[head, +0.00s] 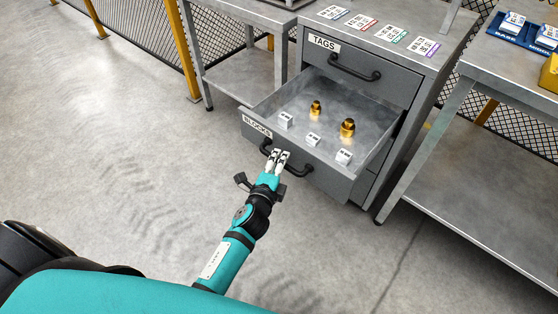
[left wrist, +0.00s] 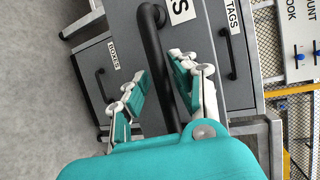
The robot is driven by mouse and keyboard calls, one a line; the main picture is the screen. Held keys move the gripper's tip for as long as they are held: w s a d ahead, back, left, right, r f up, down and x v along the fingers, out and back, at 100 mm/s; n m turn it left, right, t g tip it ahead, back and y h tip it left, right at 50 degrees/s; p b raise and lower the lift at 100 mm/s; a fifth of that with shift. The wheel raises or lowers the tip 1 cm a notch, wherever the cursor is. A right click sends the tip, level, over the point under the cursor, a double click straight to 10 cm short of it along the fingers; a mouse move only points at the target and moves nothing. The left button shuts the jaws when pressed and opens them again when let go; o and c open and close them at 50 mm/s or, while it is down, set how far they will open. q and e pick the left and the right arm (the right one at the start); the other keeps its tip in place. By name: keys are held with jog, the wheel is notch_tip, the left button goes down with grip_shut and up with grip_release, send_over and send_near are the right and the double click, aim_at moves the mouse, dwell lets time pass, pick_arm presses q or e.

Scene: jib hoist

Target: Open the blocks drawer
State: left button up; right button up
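The blocks drawer (head: 262,135) is pulled out of the grey cabinet, and its inside shows in the head view. Its front carries a BLOCKS label and a black bar handle (head: 300,170). My left gripper (head: 278,157) is at the left part of this handle. In the left wrist view the handle (left wrist: 153,40) runs between the two fingers (left wrist: 158,75). The right-hand finger is close against the bar, and a gap shows beside the left-hand finger, so the gripper looks open around it. My right gripper is not in view.
Inside the drawer are two brass pieces (head: 347,127) and several white labelled blocks (head: 313,139). The closed TAGS drawer (head: 361,75) is above. Tables stand on both sides, the right one with a leg (head: 425,150) near the cabinet. Floor to the left is clear.

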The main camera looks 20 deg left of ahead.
pick_arm(q)
jog(key=shift+o, duration=0.8)
jog(key=shift+r, duration=0.1)
jog(key=s+r, duration=0.2)
jog(key=s, duration=0.9)
jog(key=shift+s+d, duration=0.3)
jog(key=shift+s, duration=0.05)
jog(key=shift+r, duration=0.1)
